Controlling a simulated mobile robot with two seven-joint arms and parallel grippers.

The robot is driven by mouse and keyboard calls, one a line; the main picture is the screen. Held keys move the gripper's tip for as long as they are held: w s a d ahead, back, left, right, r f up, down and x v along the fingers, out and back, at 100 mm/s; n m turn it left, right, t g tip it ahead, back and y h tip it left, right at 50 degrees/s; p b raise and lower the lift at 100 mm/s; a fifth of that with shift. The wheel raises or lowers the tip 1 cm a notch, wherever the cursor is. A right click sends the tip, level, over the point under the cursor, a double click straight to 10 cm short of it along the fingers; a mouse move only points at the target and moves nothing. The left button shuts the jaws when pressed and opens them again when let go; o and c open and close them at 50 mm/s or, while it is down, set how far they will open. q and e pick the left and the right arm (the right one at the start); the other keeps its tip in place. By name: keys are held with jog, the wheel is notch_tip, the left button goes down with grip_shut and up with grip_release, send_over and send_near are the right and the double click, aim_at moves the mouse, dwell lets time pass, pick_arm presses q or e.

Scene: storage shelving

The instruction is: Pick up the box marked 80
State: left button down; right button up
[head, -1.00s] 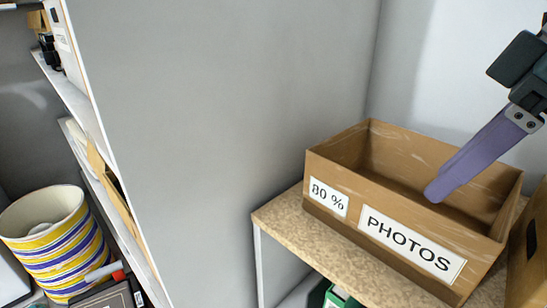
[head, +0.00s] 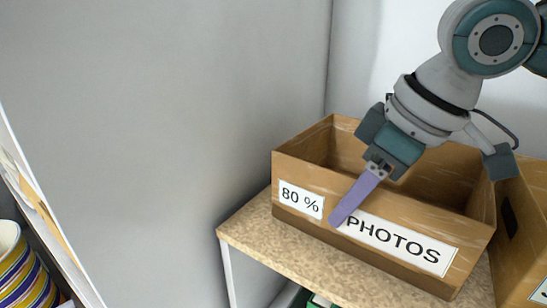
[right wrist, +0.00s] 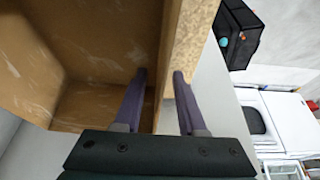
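The box marked 80 % (head: 390,215) is an open-topped brown cardboard box with a second label reading PHOTOS. It stands upright on a speckled shelf (head: 262,240) in the head view. My right gripper (head: 348,205) is at its front wall; one purple finger shows outside, between the two labels. In the right wrist view my right gripper (right wrist: 160,73) is open, with one finger inside the box (right wrist: 95,45) and one outside, the wall between them. Contact with the wall cannot be told. The inner finger is hidden in the head view. My left gripper is not in view.
Another brown box (head: 520,235) stands close at the right. A grey panel (head: 170,130) rises left of the shelf. A striped container (head: 22,275) is at the lower left. A black case (right wrist: 238,35) shows in the right wrist view.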

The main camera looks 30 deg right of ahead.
jog(key=shift+c, duration=0.3)
grip_shut()
dwell(1.1)
